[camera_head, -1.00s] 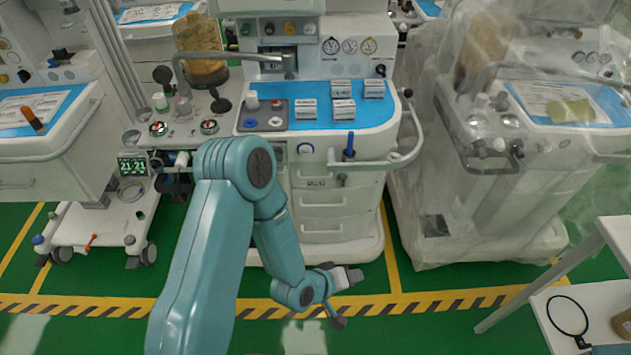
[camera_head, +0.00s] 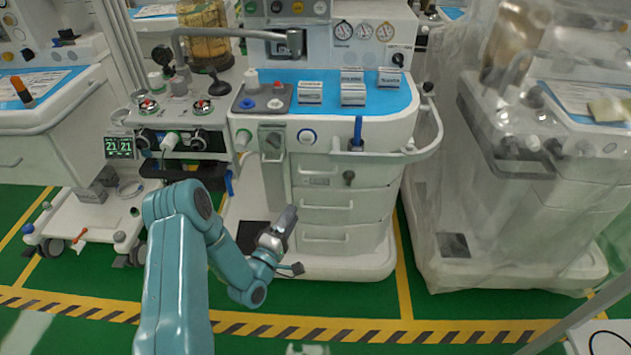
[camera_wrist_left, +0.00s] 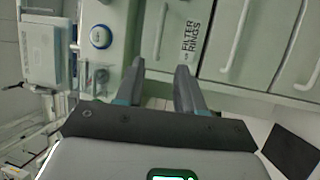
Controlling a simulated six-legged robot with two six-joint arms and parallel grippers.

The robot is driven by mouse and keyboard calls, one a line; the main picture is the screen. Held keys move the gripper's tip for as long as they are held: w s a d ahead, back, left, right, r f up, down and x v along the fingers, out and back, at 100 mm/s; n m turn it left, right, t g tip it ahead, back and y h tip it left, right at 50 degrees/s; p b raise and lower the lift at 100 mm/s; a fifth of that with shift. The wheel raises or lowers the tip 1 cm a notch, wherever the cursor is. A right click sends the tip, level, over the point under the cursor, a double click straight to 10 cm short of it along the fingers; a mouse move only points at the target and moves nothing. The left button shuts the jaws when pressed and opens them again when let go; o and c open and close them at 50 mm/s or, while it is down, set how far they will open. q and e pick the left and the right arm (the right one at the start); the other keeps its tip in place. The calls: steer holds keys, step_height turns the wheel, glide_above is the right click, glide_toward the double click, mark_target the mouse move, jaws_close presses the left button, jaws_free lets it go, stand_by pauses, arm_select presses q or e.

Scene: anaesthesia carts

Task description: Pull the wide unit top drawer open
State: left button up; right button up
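The wide unit (camera_head: 405,118) stands in the middle of the head view, with several drawers stacked on its front. Its top drawer (camera_head: 375,174) carries a small label and a dark round lock and looks shut. In the left wrist view, which is turned sideways, the top drawer (camera_wrist_left: 208,62) shows the label "FILTER RINGS" and a pale bar handle (camera_wrist_left: 161,32). My left gripper (camera_head: 291,212) is in front of the unit's left drawer edge, lower than the top drawer. In the wrist view its fingers (camera_wrist_left: 158,70) are apart and empty, pointing at the handle. My right gripper is not recognisable.
The lower drawers (camera_head: 335,238) look shut. A blue-topped work surface (camera_head: 390,102) with small boxes lies above the drawers, with a curved rail (camera_head: 432,140) at its right. A plastic-covered cart (camera_head: 540,190) stands right. Green floor (camera_head: 345,300) is free in front.

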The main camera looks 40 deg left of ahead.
arm_select(q)
glide_toward(313, 177)
steer(key=w+r, duration=0.3)
steer(key=w+d+r+b, duration=0.1)
steer(key=w+r, duration=0.1)
steer(key=r, duration=0.1)
steer(key=shift+w+d+r, duration=0.15)
steer(key=shift+w, duration=0.25)
jaws_close()
